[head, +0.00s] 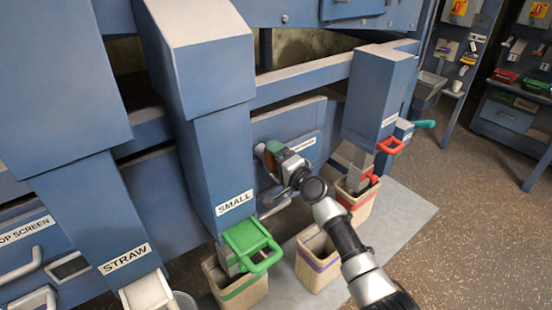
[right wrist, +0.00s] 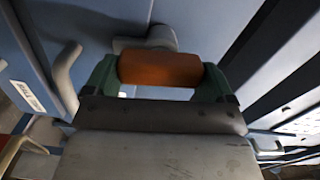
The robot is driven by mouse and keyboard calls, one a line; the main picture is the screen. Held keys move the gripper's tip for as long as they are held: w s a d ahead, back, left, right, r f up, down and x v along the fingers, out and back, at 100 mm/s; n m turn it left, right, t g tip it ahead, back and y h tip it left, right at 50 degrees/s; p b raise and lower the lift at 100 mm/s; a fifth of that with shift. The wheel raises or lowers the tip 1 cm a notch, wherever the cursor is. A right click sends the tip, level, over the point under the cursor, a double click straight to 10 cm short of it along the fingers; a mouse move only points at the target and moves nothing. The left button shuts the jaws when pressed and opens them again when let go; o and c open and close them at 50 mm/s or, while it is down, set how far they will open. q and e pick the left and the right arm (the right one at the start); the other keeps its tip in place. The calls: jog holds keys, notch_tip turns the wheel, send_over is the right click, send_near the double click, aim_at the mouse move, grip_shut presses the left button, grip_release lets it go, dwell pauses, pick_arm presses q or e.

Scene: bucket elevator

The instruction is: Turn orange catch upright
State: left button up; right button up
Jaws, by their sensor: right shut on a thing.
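The orange catch (right wrist: 160,69) lies crosswise between the two green fingers of my right gripper in the right wrist view. A grey mount (right wrist: 150,40) on the blue panel shows just beyond it. In the head view, my right gripper (head: 271,152) is at the blue panel between the SMALL chute and the right-hand chute. It is shut on the catch, and only a bit of orange (head: 275,147) shows there. The gripper hides most of the catch, so its exact tilt is hard to tell in the head view. My left gripper is not in view.
The SMALL chute (head: 220,150) with a green gate (head: 250,243) stands left of my right arm. Another chute (head: 378,95) with a red handle (head: 390,146) is at the right. Bins (head: 318,262) stand below. A grey handle (head: 274,207) is under the gripper. Open floor lies right.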

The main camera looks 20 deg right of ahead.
jog(key=shift+m, duration=0.8)
jog(key=shift+f, duration=0.1)
jog(key=o, duration=0.7)
jog(key=shift+o, duration=0.2)
jog(key=v, duration=1.1)
jog(key=shift+p, duration=0.35)
